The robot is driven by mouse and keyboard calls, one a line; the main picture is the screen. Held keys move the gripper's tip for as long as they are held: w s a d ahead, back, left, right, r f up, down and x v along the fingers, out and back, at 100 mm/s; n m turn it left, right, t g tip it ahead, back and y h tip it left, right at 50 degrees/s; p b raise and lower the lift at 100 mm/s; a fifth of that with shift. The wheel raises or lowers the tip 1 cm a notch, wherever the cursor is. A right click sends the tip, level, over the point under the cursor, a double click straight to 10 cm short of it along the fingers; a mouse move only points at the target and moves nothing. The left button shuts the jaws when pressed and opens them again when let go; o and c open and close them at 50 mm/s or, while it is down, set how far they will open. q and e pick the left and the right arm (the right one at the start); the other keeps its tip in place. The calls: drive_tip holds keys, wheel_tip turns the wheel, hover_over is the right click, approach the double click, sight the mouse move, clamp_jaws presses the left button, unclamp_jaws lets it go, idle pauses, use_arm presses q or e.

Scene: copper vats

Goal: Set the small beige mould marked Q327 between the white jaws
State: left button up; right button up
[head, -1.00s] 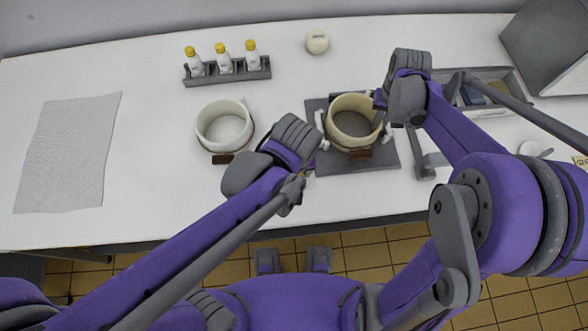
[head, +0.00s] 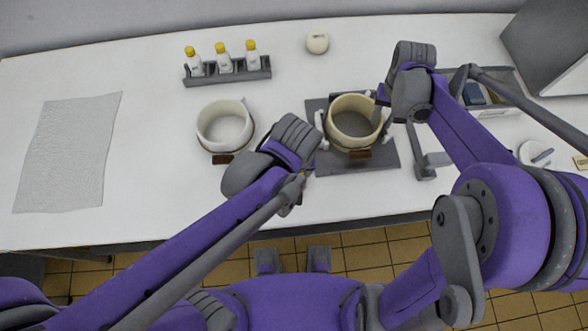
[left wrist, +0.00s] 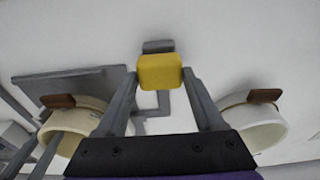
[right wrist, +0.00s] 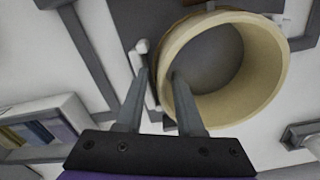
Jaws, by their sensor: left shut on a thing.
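The beige mould (head: 345,103), a round ring with a brown tag, sits on the grey plate (head: 385,160) between the white jaws (head: 321,122). No marking is legible. In the right wrist view the mould (right wrist: 262,70) lies under my right gripper (right wrist: 160,73). Its fingers are apart, one over the outside and one over the inside of the wall; contact cannot be told. In the head view, my right gripper (head: 383,108) is at the mould's right rim. My left gripper (left wrist: 160,78) is shut on a yellow block (left wrist: 160,72), left of the plate.
A white mould (head: 222,128) stands left of the plate. A rack (head: 235,77) with yellow-capped bottles and a small round cream item (head: 317,41) are behind. A grey bracket (head: 428,165) and an open tray (head: 500,112) are at right. The left table is clear around a cloth (head: 68,150).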

wheel_tip(320, 180, up, 10)
drive_tip(key=shift+a+r, duration=0.15)
use_arm(q)
drive_tip(key=shift+r, duration=0.2)
use_arm(e)
drive_tip(key=shift+r, duration=0.15)
use_arm(q)
drive_tip(key=shift+r+p, duration=0.65)
drive_tip(key=shift+r, duration=0.1)
use_arm(e)
drive_tip(key=shift+w+r, duration=0.2)
drive_tip(key=shift+r, duration=0.55)
use_arm(q)
drive_tip(key=shift+r, duration=0.1)
drive_tip(key=o, duration=1.4)
